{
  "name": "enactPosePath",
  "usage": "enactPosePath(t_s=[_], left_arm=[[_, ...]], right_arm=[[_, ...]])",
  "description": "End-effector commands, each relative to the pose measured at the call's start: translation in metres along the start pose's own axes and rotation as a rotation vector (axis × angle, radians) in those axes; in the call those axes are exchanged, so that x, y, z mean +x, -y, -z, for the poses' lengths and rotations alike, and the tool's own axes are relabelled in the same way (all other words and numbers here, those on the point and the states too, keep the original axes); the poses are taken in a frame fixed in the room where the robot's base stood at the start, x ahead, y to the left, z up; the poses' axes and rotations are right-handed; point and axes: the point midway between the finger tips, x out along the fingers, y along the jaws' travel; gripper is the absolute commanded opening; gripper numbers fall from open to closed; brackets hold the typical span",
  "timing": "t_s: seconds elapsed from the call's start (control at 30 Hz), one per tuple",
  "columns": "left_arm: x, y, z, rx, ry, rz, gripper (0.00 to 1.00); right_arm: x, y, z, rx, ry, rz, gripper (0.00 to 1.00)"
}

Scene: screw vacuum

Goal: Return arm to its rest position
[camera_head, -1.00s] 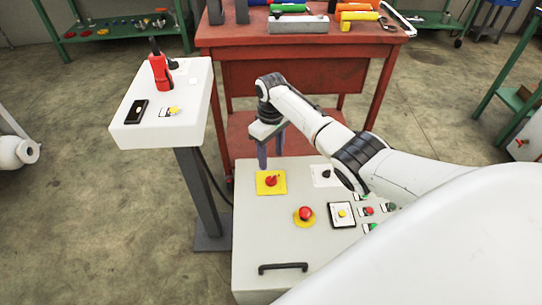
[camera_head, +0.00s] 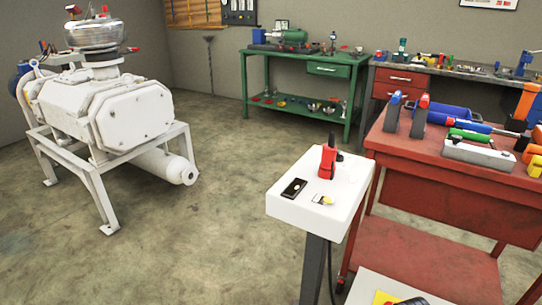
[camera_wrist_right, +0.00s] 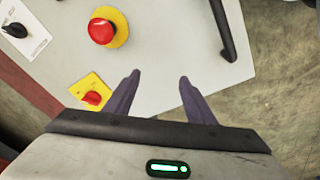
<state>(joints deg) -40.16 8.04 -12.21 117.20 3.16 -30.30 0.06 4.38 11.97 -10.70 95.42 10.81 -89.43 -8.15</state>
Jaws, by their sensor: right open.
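My right gripper (camera_wrist_right: 159,79) shows in the right wrist view. Its two dark fingers are apart with nothing between them. The fingers are above the light grey control panel (camera_wrist_right: 165,62), near its edge. A red rotary switch on a yellow square plate (camera_wrist_right: 92,93) is left of the fingers. A red mushroom button on a yellow disc (camera_wrist_right: 105,28) is farther up. In the head view only a corner of the panel (camera_head: 368,287) shows at the bottom. My right arm is not clearly visible there. My left gripper is in neither view.
A white pedestal (camera_head: 290,207) carries a red-handled device (camera_head: 328,158). A red workbench (camera_head: 440,190) with tools stands at right. A large white vacuum pump (camera_head: 110,115) stands at left. A black handle (camera_wrist_right: 227,35) sits on the panel. The floor between pump and pedestal is clear.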

Motion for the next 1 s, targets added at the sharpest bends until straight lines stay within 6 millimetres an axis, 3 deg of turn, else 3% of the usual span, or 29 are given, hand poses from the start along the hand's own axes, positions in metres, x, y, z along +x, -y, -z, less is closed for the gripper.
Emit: enactPosePath(t_s=[0.03,0.2,0.6,0.77,1.0], left_arm=[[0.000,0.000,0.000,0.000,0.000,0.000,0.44],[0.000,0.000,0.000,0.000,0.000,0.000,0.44],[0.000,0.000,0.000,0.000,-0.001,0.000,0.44],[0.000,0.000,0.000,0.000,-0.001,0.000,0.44],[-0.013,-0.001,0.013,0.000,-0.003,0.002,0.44]], right_arm=[[-0.007,0.018,-0.021,0.007,-0.019,0.006,0.50],[-0.038,0.048,-0.064,0.053,-0.076,0.002,0.50],[-0.100,0.071,-0.118,0.144,-0.149,-0.013,0.50],[-0.124,0.075,-0.135,0.180,-0.170,-0.022,0.50],[-0.110,0.081,-0.109,0.163,-0.270,-0.004,0.50]])
